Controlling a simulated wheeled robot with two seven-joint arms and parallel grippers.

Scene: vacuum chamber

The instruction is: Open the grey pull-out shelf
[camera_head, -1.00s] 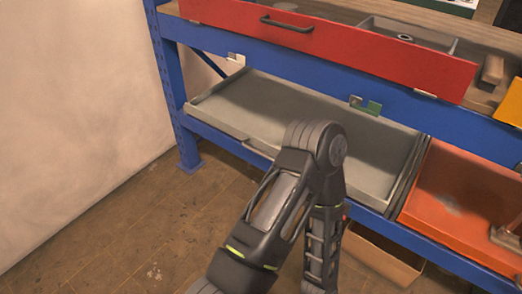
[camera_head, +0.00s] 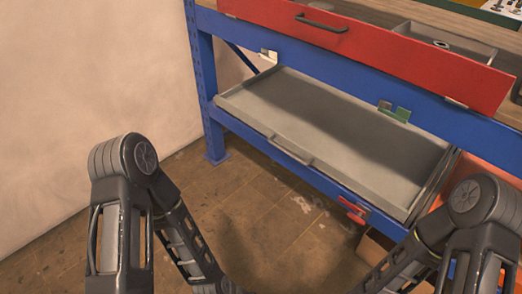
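The grey pull-out shelf (camera_head: 330,125) is a shallow, empty tray in the lower level of a blue rack, in the middle of the head view. Its front edge runs along the lower blue beam, and its grey bar handle (camera_head: 290,152) sticks out over that beam. I cannot tell exactly how far out the shelf stands. My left arm is at the lower left and my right arm at the lower right, both apart from the handle in the picture. Both forearms run out at the bottom, so neither gripper shows.
A red drawer (camera_head: 390,57) with a dark handle sits above the shelf. An orange shelf (camera_head: 490,175) is to the right, partly behind my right arm. A red object (camera_head: 352,210) is at the lower beam. Brown floor (camera_head: 265,215) lies open in front of the rack.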

